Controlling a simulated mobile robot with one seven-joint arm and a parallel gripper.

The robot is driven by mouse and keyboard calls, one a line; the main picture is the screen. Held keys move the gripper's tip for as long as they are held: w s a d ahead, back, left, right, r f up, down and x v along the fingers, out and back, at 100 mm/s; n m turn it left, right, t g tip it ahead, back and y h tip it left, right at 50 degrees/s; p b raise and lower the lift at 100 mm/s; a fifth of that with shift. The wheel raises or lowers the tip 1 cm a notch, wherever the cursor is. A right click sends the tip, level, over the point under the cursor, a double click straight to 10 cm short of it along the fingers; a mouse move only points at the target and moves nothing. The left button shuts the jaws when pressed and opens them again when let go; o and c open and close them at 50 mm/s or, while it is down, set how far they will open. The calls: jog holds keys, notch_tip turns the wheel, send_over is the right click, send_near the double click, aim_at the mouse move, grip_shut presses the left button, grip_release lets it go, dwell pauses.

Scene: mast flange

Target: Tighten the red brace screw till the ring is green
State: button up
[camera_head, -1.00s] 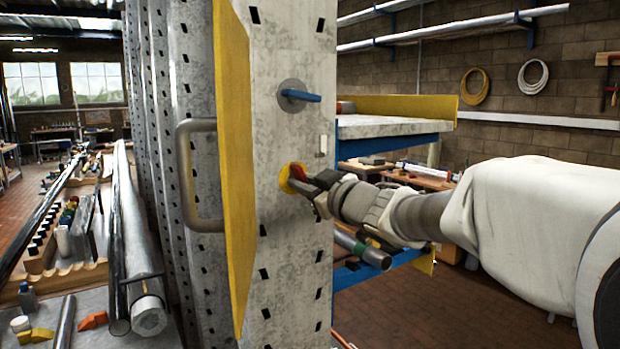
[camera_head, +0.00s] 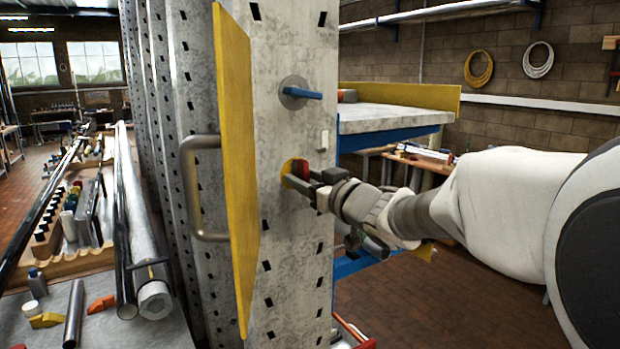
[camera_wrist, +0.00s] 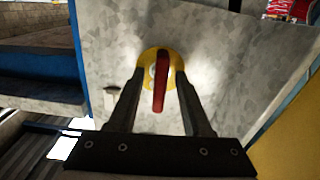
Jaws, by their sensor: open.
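The red brace screw (camera_head: 299,169) sits on the face of the grey steel upright (camera_head: 290,230), with a yellow ring (camera_head: 287,172) behind its handle. In the wrist view the red handle (camera_wrist: 160,84) stands nearly upright in the picture, in front of the yellow ring (camera_wrist: 149,57). My gripper (camera_head: 312,178) is at the screw. In the wrist view its two fingers (camera_wrist: 158,82) are open, one on each side of the red handle, with a gap visible on both sides. No green shows on the ring.
A blue-handled screw (camera_head: 301,93) is on the same upright, above the red one. A yellow plate (camera_head: 236,150) and a grey grab handle (camera_head: 192,190) stand to the left. A shelf (camera_head: 390,117) with blue beams is at right, behind my arm.

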aim_at(308, 180)
jog(key=shift+v, duration=2.5)
jog(key=b+v, duration=0.1)
jog(key=b, duration=0.2)
jog(key=shift+s+d+f+b, duration=0.1)
jog(key=shift+s+d+b, duration=0.15)
jog(key=shift+b, duration=0.15)
jog(key=shift+b+x, duration=0.6)
jog(key=shift+x, duration=2.75)
jog(key=shift+a, duration=0.1)
grip_shut()
